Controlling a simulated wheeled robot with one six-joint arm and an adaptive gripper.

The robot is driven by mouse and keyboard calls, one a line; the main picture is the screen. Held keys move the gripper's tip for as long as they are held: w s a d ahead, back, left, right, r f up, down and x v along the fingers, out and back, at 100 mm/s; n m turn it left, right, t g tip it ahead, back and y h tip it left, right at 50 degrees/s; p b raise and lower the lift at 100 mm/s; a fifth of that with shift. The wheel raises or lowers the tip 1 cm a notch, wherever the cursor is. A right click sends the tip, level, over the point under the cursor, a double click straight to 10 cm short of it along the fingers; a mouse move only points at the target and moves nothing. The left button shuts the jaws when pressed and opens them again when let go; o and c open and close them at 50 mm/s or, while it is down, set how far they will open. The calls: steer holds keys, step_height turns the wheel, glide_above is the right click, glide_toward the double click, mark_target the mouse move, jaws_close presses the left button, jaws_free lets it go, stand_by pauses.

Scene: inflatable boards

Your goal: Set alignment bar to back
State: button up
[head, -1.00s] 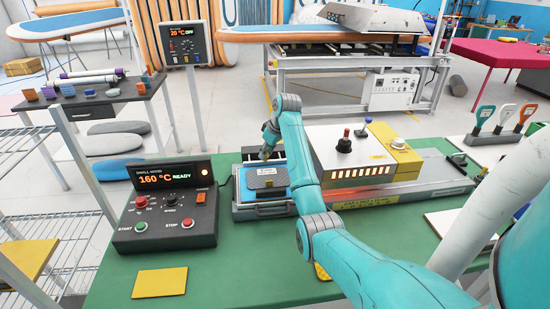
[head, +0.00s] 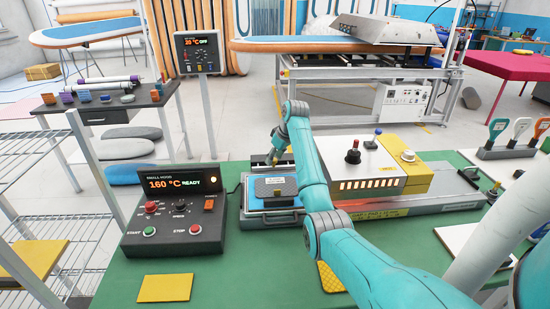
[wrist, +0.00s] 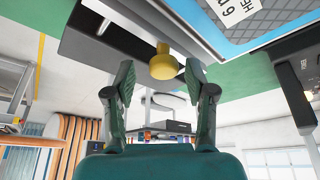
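The alignment bar appears to be the dark bar (wrist: 92,40) at the tray's back edge, with a yellow knob (wrist: 164,63) on it. My gripper (wrist: 158,72) is open in the wrist view, one finger on each side of the knob. A gap shows on the left finger's side; contact on the right is unclear. In the head view, my gripper (head: 273,157) is at the back of the grey tray (head: 276,222), and it largely hides the bar and knob. A blue board with a grey textured pad (head: 268,188) lies in the tray.
A control box (head: 173,212) reading 160 °C READY stands left of the tray. A white and yellow heater unit (head: 360,165) stands close on the right, on a rail. A yellow pad (head: 165,288) lies at the front of the green table (head: 230,270).

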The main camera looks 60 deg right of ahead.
steer(key=v, duration=1.2)
stand_by(0.4)
